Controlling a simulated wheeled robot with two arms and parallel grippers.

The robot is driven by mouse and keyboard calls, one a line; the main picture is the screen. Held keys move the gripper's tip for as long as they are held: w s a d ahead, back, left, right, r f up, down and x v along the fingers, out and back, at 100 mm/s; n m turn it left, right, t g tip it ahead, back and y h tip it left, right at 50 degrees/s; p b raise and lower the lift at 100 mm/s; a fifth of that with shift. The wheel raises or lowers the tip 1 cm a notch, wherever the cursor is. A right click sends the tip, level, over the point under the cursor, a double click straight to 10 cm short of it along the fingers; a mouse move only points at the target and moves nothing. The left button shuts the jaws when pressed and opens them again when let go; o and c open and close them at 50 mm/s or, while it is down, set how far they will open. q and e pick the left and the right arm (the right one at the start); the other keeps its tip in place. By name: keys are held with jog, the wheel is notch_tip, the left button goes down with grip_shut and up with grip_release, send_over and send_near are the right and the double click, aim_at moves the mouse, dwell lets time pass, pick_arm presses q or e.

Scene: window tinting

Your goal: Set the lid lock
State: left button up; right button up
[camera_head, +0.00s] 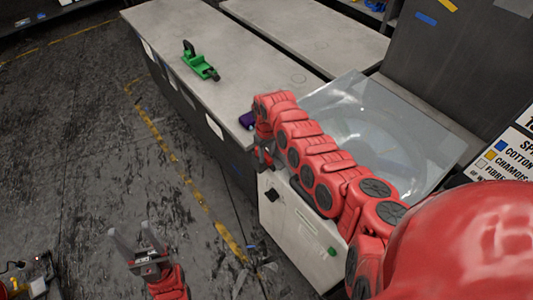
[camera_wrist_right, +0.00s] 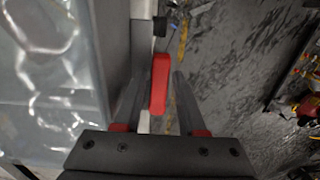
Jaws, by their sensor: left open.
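A machine with a clear lid (camera_head: 370,120) and a white front panel (camera_head: 300,235) stands at the right in the head view. The lid also shows at the left in the right wrist view (camera_wrist_right: 50,75). A red lever (camera_wrist_right: 160,85), seemingly the lid lock, sticks out at the machine's edge. My right gripper (camera_head: 264,155) is at the machine's front left corner. In the wrist view its fingers (camera_wrist_right: 159,78) stand open on both sides of the red lever, with gaps visible. My left gripper (camera_head: 138,245) is open and empty over the floor.
A grey table (camera_head: 225,50) carries a green tool (camera_head: 200,65) and a purple item (camera_head: 246,119) beside my right arm. The panel has a black knob (camera_head: 271,195) and a green button (camera_head: 331,251). The floor (camera_head: 90,140) at left is mostly clear.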

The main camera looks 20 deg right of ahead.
grip_shut()
jog(key=shift+w, duration=0.1)
dwell(1.2)
